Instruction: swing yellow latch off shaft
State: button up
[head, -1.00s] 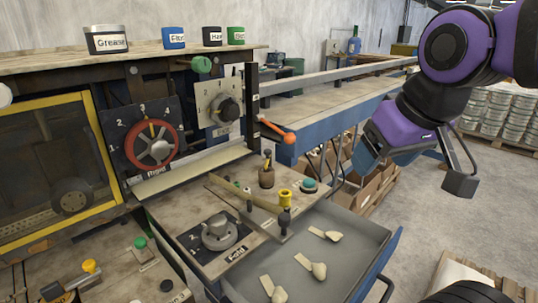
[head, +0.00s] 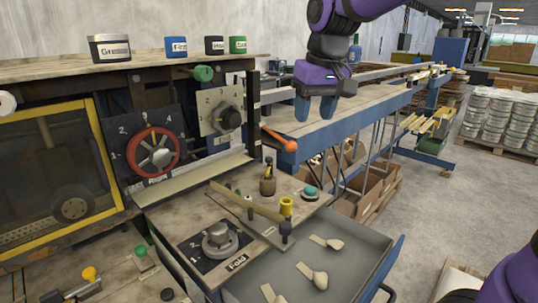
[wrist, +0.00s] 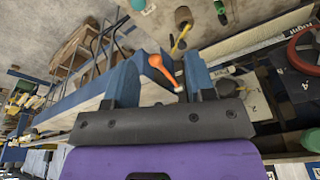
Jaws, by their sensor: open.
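A long dull-yellow bar (head: 245,201) lies across a low grey plate on the workbench, running from back left to front right. A small bright yellow knob (head: 286,206) stands beside its front end, next to a dark upright post (head: 286,230). I cannot tell for sure which of these is the latch or the shaft. My gripper (head: 315,110) is open and empty, fingers pointing down, high to the upper right of the bar and clear of it. The wrist view shows its two blue fingers with an orange-ended lever (wrist: 160,68) seen between them.
The orange-ball lever (head: 290,146) juts from the machine's post below my gripper. A tool cup (head: 267,186) and teal button (head: 310,193) stand behind the bar. A grey tray (head: 350,262) with several scoops is at front right. A blue-sided conveyor (head: 340,130) runs behind.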

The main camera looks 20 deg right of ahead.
jog(key=g, duration=0.2)
send_over(269, 158)
notch_tip(269, 158, down, 4)
notch_tip(269, 158, down, 12)
jog(key=shift+w+r, duration=0.1)
jog(key=shift+r, duration=0.15)
jog(key=shift+c, duration=0.2)
grip_shut()
